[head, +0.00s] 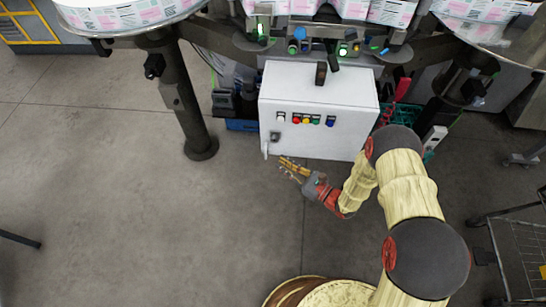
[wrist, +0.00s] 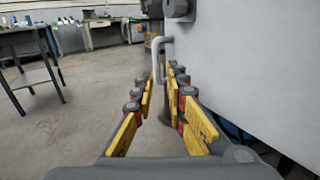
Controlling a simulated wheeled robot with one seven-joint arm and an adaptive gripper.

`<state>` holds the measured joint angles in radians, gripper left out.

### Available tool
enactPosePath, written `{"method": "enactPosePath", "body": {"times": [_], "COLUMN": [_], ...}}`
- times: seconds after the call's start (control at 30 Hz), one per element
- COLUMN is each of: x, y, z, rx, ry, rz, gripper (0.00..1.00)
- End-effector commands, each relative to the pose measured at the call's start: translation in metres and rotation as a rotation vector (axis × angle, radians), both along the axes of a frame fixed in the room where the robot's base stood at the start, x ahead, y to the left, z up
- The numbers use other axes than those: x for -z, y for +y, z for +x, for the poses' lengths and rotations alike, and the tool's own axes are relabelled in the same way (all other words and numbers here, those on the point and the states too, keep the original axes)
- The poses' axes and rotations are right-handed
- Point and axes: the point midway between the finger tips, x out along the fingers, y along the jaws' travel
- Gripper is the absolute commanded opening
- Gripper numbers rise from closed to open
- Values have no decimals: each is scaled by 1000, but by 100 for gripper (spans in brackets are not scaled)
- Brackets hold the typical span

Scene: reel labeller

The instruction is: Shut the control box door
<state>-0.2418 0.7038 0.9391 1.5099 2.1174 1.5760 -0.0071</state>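The control box (head: 340,125) is a pale grey-white cabinet under the machine, with a row of coloured buttons on its front. In the wrist view its large flat door panel (wrist: 255,60) fills the right side. A pale bar handle (wrist: 158,58) stands at the panel's left edge; in the head view the handle (head: 265,149) shows at the box's lower left. I cannot tell whether the door is ajar. My gripper (head: 284,167) is just in front of the box's lower left part. In the wrist view my gripper (wrist: 161,85) is open and empty, with the handle ahead between its fingertips.
A dark machine leg (head: 185,100) stands left of the box. Green crates (head: 405,114) and a blue bin (head: 241,125) flank it. A wire cart (head: 520,250) is at the right. A table (wrist: 28,50) stands at the left. The floor between is clear.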

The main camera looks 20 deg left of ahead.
Motion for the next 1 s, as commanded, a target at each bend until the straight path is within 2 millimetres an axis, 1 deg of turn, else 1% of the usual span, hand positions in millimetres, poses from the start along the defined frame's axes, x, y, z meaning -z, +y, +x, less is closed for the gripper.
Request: {"method": "enactPosePath", "body": {"times": [0.03, 0.1, 0.2, 0.3, 0.87, 0.93, 0.97, 1.0], "x": [0, 0, 0, 0, 0, 3, 7, 11], "y": [-9, -18, -26, -30, -31, -31, -30, -28], "z": [-2, -4, -8, -10, -10, -11, -13, -20], "rx": [3, 3, 2, 0, -1, -2, -12, -38], "ry": [1, 1, 1, 1, 1, 6, 11, 18], "rz": [0, 0, 0, 0, 0, -10, -22, -36], "gripper": [14, 14, 14, 14, 14, 14, 14, 14]}}
